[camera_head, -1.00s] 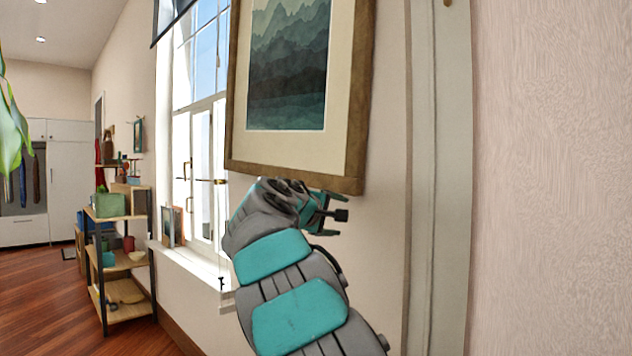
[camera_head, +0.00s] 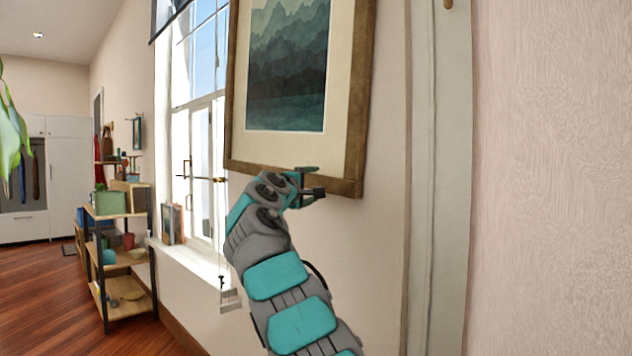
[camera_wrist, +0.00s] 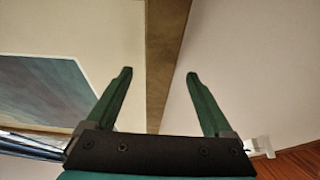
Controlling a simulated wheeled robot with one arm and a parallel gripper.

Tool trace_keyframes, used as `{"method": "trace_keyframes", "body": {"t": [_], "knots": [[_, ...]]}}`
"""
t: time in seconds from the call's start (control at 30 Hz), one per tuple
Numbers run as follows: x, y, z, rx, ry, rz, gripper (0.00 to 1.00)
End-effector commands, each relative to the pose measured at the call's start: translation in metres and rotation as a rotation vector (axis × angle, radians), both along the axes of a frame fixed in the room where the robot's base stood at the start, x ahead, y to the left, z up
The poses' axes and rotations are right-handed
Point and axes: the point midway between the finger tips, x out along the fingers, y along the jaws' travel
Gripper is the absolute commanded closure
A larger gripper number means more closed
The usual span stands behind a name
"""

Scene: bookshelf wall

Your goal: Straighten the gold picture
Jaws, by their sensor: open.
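The gold-brown picture frame (camera_head: 357,120) hangs on the wall, with a cream mat around a green mountain print (camera_head: 287,75). Its bottom edge slopes down to the right in the head view; I cannot tell how much is real tilt and how much is viewing angle. My gripper (camera_head: 315,181) is open at the bottom edge, right of its middle, and hides part of it. In the wrist view, one frame bar (camera_wrist: 165,45) runs between the two open fingers (camera_wrist: 158,74), mat on one side and wall on the other. I cannot tell whether the fingers touch it.
A tall window (camera_head: 203,130) with a sill is left of the picture. A pale vertical trim (camera_head: 437,200) stands on the right. A shelf unit (camera_head: 120,213) with pots and boxes is farther back at left. The wall below the picture is clear.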

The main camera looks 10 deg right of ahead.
Motion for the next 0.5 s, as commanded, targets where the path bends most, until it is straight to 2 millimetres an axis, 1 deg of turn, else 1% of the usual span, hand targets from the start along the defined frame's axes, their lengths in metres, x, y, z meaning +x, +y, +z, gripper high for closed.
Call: {"method": "trace_keyframes", "body": {"t": [0.03, 0.2, 0.5], "knots": [[0.005, -0.004, 0.000, 0.003, 0.002, 0.000, 0.14], [0.016, -0.012, 0.002, 0.003, 0.002, 0.000, 0.14], [0.024, -0.018, 0.000, 0.000, 0.002, -0.001, 0.14]]}}
